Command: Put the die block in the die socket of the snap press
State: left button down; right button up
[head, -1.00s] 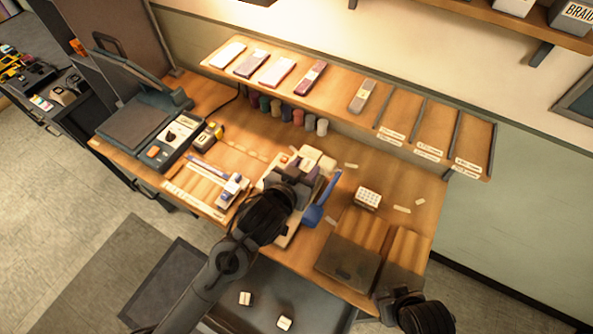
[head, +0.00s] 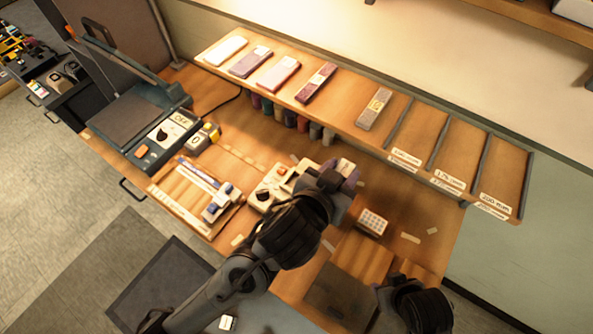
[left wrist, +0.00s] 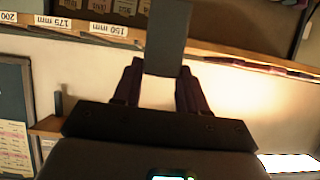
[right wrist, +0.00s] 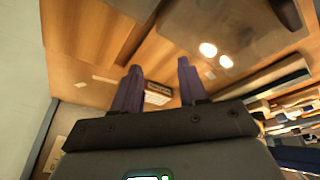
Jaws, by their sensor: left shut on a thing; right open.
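My left gripper (head: 345,182) is above the right part of the snap press (head: 268,190), a cream body with an orange button, and covers much of it. In the left wrist view, the gripper's fingers (left wrist: 155,90) are shut on a dark grey slab-like block (left wrist: 166,42), which appears to be the die block. It sticks out past the fingertips, clear of any surface there. The die socket is not visible behind my gripper and arm. My right gripper (right wrist: 160,82) is open, with nothing between its fingers; in the head view only its dark wrist shows, at the bench's front right.
A white block with a dotted top (head: 372,222) stands on the bench right of my left gripper. A wooden rack (head: 205,195) with a blue-and-white tool lies left of the press. A shelf (head: 420,135) runs along the back.

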jog(key=shift+s+a+r+p, duration=0.25)
jog(key=shift+s+r+p, duration=0.2)
jog(key=shift+p, duration=0.1)
jog(key=shift+s+a+r+p, duration=0.2)
jog(key=shift+s+r+p, duration=0.1)
jog(key=shift+s+p, duration=0.2)
pick_arm(q)
jog(key=shift+w+a+f+p, duration=0.3)
jog(key=shift+w+a+f, duration=0.75)
jog(key=shift+a+f, duration=0.65)
jog(key=shift+w+a+f+p, duration=0.35)
jog(key=shift+w+a+f, duration=0.85)
jog(key=shift+f, duration=0.8)
jog(key=shift+w+a+f+p, duration=0.3)
jog(key=shift+w+a+f, duration=0.55)
jog(key=shift+a+f, duration=0.95)
pick_arm(e)
jog(key=shift+w+d+r, duration=0.1)
jog(key=shift+w+r, duration=0.1)
jog(key=shift+r, duration=0.35)
jog(key=shift+w+d+r, duration=0.1)
jog(key=shift+w+r, duration=0.05)
jog(key=shift+r, duration=0.35)
pick_arm(q)
jog(key=shift+f, duration=0.15)
jog(key=c, duration=0.6)
grip_release()
jog(key=shift+f, duration=0.1)
pick_arm(e)
jog(key=shift+a, duration=0.15)
